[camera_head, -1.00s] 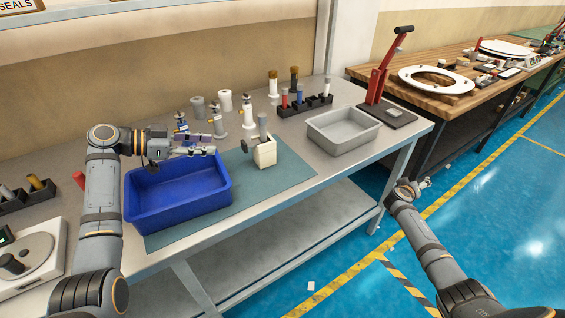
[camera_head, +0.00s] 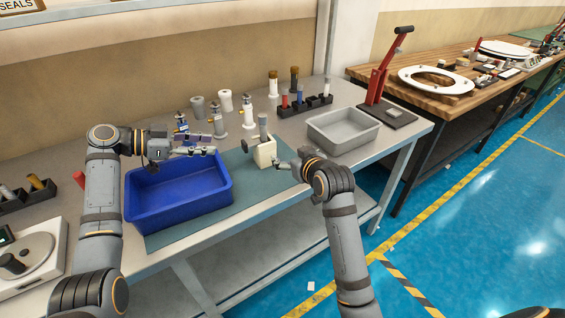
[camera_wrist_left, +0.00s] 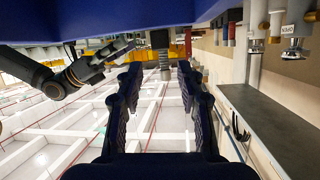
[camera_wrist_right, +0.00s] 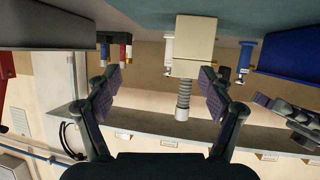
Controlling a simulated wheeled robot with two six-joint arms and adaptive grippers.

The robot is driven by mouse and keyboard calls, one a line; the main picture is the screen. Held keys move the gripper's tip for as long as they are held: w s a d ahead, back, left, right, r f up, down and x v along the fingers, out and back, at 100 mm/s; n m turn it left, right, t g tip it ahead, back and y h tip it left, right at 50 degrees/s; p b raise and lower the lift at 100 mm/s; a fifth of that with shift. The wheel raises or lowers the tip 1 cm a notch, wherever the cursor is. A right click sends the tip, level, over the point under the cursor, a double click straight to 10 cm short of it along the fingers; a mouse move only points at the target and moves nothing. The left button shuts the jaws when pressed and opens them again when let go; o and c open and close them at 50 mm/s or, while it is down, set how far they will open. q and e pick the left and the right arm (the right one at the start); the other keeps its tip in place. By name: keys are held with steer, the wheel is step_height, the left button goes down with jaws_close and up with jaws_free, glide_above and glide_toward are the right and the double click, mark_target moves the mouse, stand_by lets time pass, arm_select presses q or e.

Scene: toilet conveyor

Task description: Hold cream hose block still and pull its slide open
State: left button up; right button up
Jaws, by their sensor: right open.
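The cream hose block (camera_head: 264,154) stands upright on the teal mat, with a grey ribbed hose (camera_head: 262,127) rising from its top. A small dark knob (camera_head: 246,145) sticks out on its left side, probably the slide. In the right wrist view the block (camera_wrist_right: 195,38) appears upside down, ahead of my open right gripper (camera_wrist_right: 160,82); the hose (camera_wrist_right: 183,92) shows between the fingers. My right gripper (camera_head: 284,164) is close to the block's right side in the head view; contact cannot be told. My left gripper (camera_head: 212,151) is open and empty above the blue bin, left of the block.
The blue bin (camera_head: 180,208) stands left of the block on the teal mat (camera_head: 280,181). Several fittings stand behind it, including a grey one (camera_head: 219,122). A grey tray (camera_head: 343,141) and a red lever press (camera_head: 378,86) are to the right. The mat's front is clear.

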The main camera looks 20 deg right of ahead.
mark_target(268, 155)
steer(key=shift+n+y, duration=0.4)
steer(key=shift+y, duration=0.4)
steer(key=s+a, duration=0.1)
steer(key=a, duration=0.1)
steer(key=s+a, duration=0.1)
steer(key=shift+s+a+r, duration=0.25)
steer(key=shift+s, duration=0.1)
steer(key=shift+g, duration=0.3)
steer(key=x, duration=1)
steer(key=shift+w, duration=0.35)
steer(key=shift+f, duration=0.1)
steer(key=c, duration=1.4)
